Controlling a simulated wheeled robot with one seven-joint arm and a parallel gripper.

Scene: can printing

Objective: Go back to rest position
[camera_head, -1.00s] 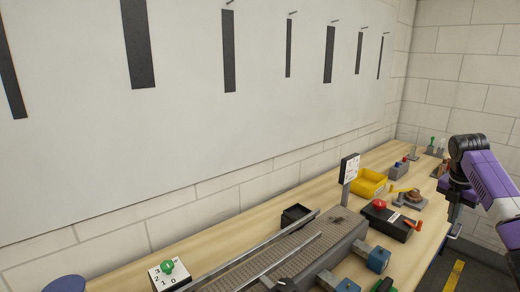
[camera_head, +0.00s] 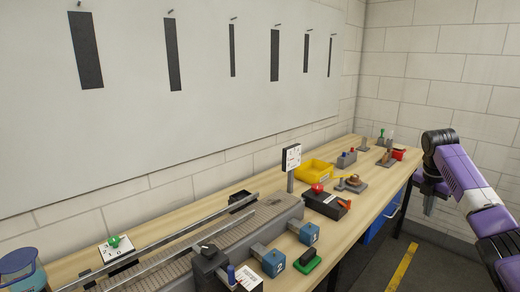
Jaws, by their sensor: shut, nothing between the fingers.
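My gripper (camera_head: 429,204) is at the right of the head view, at the end of my purple and black arm. It points down, shut and empty, beyond the front edge of the wooden workbench (camera_head: 372,196). It is apart from everything on the bench.
The bench runs along the wall with a conveyor (camera_head: 190,254), a black box with a red button (camera_head: 326,203), a yellow bin (camera_head: 314,171), blue numbered blocks (camera_head: 273,263) and a dial sign (camera_head: 291,158). Open floor (camera_head: 425,262) with a yellow stripe lies right of the bench.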

